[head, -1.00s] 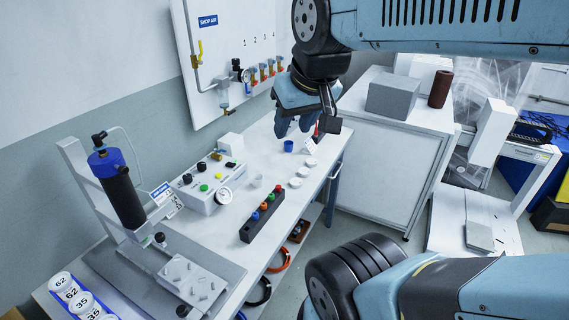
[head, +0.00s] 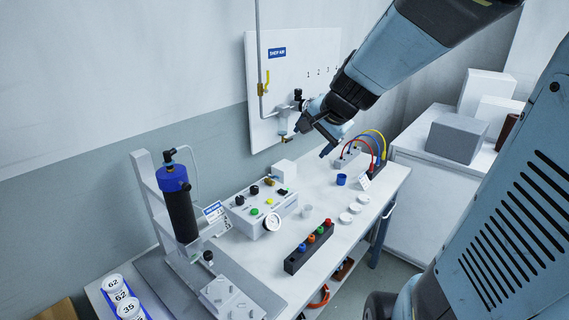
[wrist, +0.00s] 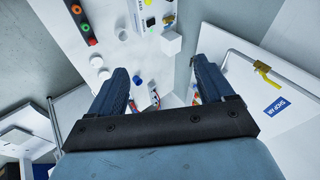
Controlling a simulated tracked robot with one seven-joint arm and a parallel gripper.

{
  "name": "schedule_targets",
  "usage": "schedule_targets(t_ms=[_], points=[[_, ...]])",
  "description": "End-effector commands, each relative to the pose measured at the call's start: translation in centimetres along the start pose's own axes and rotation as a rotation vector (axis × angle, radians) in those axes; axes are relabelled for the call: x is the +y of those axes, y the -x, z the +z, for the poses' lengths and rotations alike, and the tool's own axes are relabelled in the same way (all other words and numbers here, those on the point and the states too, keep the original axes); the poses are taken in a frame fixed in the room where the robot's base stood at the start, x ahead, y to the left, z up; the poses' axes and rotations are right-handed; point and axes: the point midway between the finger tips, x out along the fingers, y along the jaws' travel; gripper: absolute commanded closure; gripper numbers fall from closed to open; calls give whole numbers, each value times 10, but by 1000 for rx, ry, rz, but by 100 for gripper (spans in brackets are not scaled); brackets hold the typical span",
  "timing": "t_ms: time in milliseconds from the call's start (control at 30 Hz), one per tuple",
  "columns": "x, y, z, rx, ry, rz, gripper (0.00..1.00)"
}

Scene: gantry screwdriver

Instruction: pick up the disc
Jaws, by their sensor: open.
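The white discs also show at the left of the wrist view (wrist: 96,60). Several numbered white discs (head: 129,307), marked 62 and 35, sit in a blue tray at the lower left. I cannot tell which disc is meant. My gripper (head: 314,139) is raised in front of the wall panel, above the back of the bench and away from all the discs. In the wrist view its two fingers (wrist: 158,72) are wide apart with nothing between them.
The bench (head: 327,255) holds a control box (head: 262,212), a white cube (head: 284,172), a blue cup (head: 341,180) and a black block with coloured knobs (head: 309,249). The wall panel (head: 300,75) stands close behind my gripper.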

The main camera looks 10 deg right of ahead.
Motion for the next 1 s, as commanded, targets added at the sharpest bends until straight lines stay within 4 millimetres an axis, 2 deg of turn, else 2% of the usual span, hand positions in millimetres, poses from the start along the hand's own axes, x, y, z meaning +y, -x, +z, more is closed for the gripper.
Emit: schedule_targets(t_ms=[33,167,267,467,600,800,1000], points=[[1,-16,-14,11,-101,-8,19],[3,-50,-49,52,-366,-40,19],[12,-76,-76,87,-577,-55,19],[50,-122,-128,171,-1021,-63,19],[90,-149,-157,234,-1342,-45,19],[155,-180,-180,327,-1803,18,19],[203,-197,-183,390,-2155,103,19]])
